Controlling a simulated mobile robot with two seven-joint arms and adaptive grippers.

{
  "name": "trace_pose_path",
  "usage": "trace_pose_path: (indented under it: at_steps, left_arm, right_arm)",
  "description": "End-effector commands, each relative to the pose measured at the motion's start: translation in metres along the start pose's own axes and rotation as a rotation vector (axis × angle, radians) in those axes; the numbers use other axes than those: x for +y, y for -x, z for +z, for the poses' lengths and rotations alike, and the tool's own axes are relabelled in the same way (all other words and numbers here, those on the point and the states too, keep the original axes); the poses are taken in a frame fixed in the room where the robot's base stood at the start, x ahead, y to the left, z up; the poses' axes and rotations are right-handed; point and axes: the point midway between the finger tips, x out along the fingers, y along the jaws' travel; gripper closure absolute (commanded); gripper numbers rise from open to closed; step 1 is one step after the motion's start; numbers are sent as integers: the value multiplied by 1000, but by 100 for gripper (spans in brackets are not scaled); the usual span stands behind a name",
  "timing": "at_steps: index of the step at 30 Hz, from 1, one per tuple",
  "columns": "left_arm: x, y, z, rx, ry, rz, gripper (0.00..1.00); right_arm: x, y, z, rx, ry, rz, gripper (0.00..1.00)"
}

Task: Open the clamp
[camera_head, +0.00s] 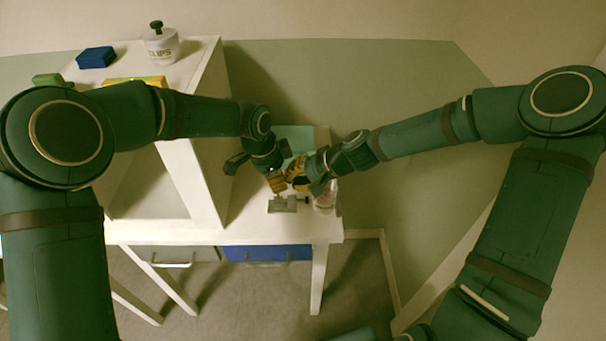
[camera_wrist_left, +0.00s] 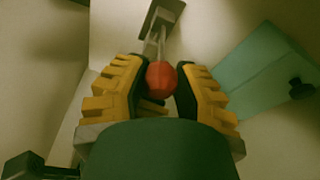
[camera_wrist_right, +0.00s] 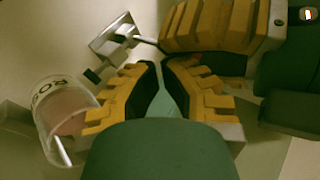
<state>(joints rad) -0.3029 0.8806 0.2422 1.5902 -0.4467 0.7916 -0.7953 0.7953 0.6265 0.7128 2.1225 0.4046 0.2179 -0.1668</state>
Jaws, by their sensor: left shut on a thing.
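The clamp (camera_head: 287,204) is a small grey metal piece on the low white table. Its plate (camera_wrist_left: 167,12) shows at the top of the left wrist view, with a thin rod running to a red knob (camera_wrist_left: 162,78). My left gripper (camera_wrist_left: 160,82) is shut on the red knob, one finger on each side. In the right wrist view the clamp (camera_wrist_right: 114,40) lies at the upper left, its rod running under my left gripper (camera_wrist_right: 210,35). My right gripper (camera_wrist_right: 160,72) is close beside my left one, its fingers a narrow gap apart; whether it holds anything is unclear.
A clear jar (camera_wrist_right: 62,112) with lettering stands beside the clamp, close to my right gripper. A taller white shelf (camera_head: 207,130) at the left holds a white pot (camera_head: 162,47) and a blue box (camera_head: 96,57).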

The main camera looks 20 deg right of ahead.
Motion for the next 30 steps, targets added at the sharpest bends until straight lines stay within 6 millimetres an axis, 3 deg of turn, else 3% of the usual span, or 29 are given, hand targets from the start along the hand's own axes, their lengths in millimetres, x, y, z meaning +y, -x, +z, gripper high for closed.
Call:
trace_pose_path:
  at_steps: [23, 24, 26, 30]
  left_arm:
    - [6, -4, -3, -1, -5, 14, 100]
    - [6, -4, -3, 0, -6, 15, 58]
    - [6, -4, -4, 0, -7, 13, 37]
    - [4, -2, -2, 0, -4, 8, 37]
  right_arm:
    - [-12, -10, 2, 0, 0, -2, 100]
    - [-12, -10, 2, 0, 1, -2, 100]
    - [-12, -10, 2, -1, 1, -2, 100]
    - [-11, -10, 2, 0, 0, -1, 100]
